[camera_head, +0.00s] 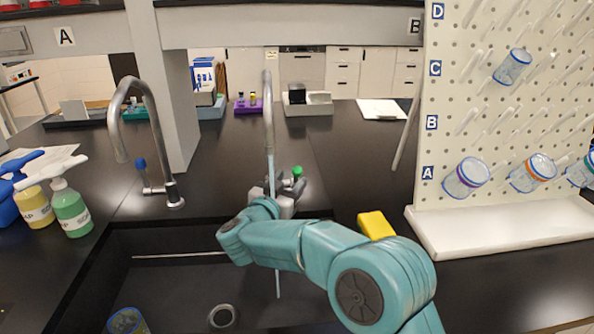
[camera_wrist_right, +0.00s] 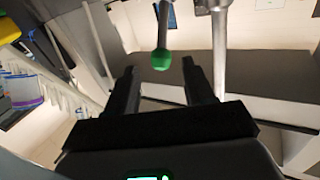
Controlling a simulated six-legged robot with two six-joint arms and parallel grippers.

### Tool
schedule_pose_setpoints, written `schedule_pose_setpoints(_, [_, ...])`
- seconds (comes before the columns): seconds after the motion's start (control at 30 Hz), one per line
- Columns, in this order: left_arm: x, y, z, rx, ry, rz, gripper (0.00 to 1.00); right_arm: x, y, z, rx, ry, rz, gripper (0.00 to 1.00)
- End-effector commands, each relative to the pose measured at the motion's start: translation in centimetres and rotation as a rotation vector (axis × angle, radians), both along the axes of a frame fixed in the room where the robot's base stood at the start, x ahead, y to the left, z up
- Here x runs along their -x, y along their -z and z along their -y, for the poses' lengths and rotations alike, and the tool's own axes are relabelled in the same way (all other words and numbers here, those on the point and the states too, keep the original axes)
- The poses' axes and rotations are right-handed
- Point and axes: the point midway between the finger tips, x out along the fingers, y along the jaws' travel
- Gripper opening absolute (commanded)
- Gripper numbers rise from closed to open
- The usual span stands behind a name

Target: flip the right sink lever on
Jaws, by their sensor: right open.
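The right tap (camera_head: 268,110) has a tall grey spout. Its lever has a green tip (camera_head: 297,171), which also shows in the wrist view (camera_wrist_right: 161,59). My right gripper (camera_head: 284,196) is at the base of this tap, partly hidden by my teal arm. In the wrist view its two dark fingers (camera_wrist_right: 160,82) are apart with nothing between them. The green tip appears in the gap, just past the fingertips; I cannot tell whether they touch. A thin pale blue streak (camera_head: 277,270) below the spout looks like running water. My left gripper is not in view.
The left tap (camera_head: 128,100) has a blue-tipped lever (camera_head: 140,163). The black sink (camera_head: 180,275) lies in front, with a blue-rimmed cup (camera_head: 127,320). Soap bottles (camera_head: 70,210) stand left. A pegboard (camera_head: 480,120) with jars and a yellow sponge (camera_head: 376,225) are right.

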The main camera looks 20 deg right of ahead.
Motion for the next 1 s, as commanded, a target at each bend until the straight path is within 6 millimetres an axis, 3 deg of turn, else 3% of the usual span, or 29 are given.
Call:
schedule_pose_setpoints(0.1, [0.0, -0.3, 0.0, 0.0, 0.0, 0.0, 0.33, -1.8, 0.0, 1.7, 0.0, 0.002, 0.0, 0.53])
schedule_pose_setpoints(0.3, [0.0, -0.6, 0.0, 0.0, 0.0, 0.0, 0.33, -3.5, 0.0, 3.4, -0.001, 0.0, -0.001, 0.53])
schedule_pose_setpoints(0.67, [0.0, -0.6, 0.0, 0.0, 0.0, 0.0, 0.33, -3.9, 0.0, 3.8, 0.0, -0.001, 0.0, 0.53])
schedule_pose_setpoints(0.8, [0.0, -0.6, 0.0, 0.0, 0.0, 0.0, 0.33, -3.9, 0.0, 3.8, 0.0, -0.001, 0.0, 0.07])
schedule_pose_setpoints(0.83, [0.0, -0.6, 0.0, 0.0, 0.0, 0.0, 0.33, -3.9, 0.0, 3.8, 0.0, -0.001, 0.0, 0.0])
schedule_pose_setpoints(1.0, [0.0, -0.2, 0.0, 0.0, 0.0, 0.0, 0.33, -3.8, 0.3, 3.7, 0.002, -0.002, 0.005, 0.0])
